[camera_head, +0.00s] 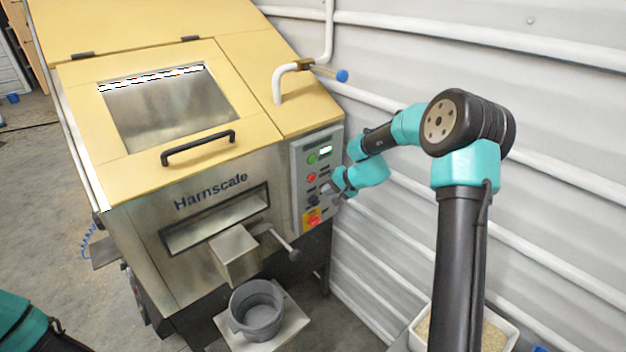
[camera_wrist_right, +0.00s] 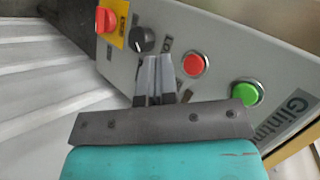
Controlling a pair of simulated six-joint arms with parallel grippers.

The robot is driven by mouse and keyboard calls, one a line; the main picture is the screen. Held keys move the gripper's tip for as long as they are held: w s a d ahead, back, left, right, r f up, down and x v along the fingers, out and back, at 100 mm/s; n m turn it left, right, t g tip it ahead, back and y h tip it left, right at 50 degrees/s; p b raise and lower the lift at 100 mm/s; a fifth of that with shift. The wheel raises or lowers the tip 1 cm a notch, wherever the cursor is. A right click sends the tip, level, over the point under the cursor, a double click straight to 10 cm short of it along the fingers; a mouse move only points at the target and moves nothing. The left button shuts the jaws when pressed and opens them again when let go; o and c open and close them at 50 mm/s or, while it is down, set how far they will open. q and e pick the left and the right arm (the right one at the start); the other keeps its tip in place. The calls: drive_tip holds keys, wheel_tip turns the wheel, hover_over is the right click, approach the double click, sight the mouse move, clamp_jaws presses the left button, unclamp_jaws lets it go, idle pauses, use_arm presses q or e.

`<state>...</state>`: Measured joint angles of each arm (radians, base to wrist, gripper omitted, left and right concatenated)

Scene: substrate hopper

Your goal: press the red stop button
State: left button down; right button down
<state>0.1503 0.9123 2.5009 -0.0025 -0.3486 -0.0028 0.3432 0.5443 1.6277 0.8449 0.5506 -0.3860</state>
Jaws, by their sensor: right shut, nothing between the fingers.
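The control panel (camera_head: 299,190) is on the front right of the machine. A round red button (camera_head: 311,177) sits below a green button (camera_head: 312,159). In the right wrist view the red button (camera_wrist_right: 195,64) has a metal ring and stands right of my fingertips. My right gripper (camera_head: 322,194) is shut and empty in front of the panel. In the wrist view its closed fingers (camera_wrist_right: 156,62) point at the panel between the black knob (camera_wrist_right: 142,40) and the red button; contact cannot be told. My left gripper is out of view; only part of that arm shows at lower left.
The hopper lid (camera_head: 220,120) is closed. A grey bucket (camera_head: 259,312) stands below the chute (camera_head: 235,248). A corrugated wall (camera_head: 540,75) runs close along the right.

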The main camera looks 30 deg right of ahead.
drive_tip(key=shift+w+a, duration=0.25)
drive_tip(key=shift+w, duration=0.75)
drive_tip(key=shift+w+a, duration=0.2)
drive_tip(key=shift+w, duration=0.95)
idle(0.4)
drive_tip(key=shift+w+a, duration=0.1)
drive_tip(key=shift+w, duration=0.15)
drive_tip(key=shift+w+a, duration=0.1)
drive_tip(key=shift+w, duration=0.3)
idle(0.9)
drive_tip(key=shift+s, duration=0.85)
drive_tip(key=shift+s+d, duration=0.1)
drive_tip(key=shift+d, duration=0.1)
drive_tip(key=s, duration=0.2)
drive_tip(key=s+d, duration=0.1)
drive_tip(key=s, duration=0.1)
drive_tip(key=shift+s, duration=0.35)
